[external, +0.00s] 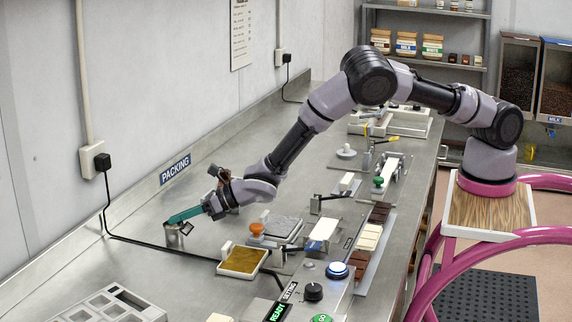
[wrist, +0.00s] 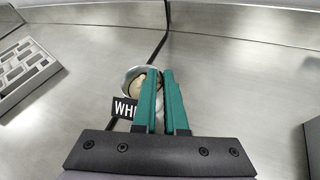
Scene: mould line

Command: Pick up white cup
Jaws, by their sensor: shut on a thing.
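The white cup (wrist: 128,76) is a small round metal cup with pale cream contents and a dark label reading "WHI", the rest hidden behind a finger. In the external view the cup (external: 172,238) is at the worktop near the back wall, below the PACKING sign. My gripper (wrist: 160,72) has two teal fingers close together over the cup's right side, shut on it. In the external view my gripper (external: 172,220) reaches down to the cup from the right. I cannot tell whether the cup touches the worktop.
A grey compartment tray (external: 108,304) lies at the front left; it also shows in the wrist view (wrist: 22,75). A black cable (external: 150,243) runs along the worktop behind the cup. A gold-filled tray (external: 243,262) and an orange-handled stamp (external: 257,230) stand to the right.

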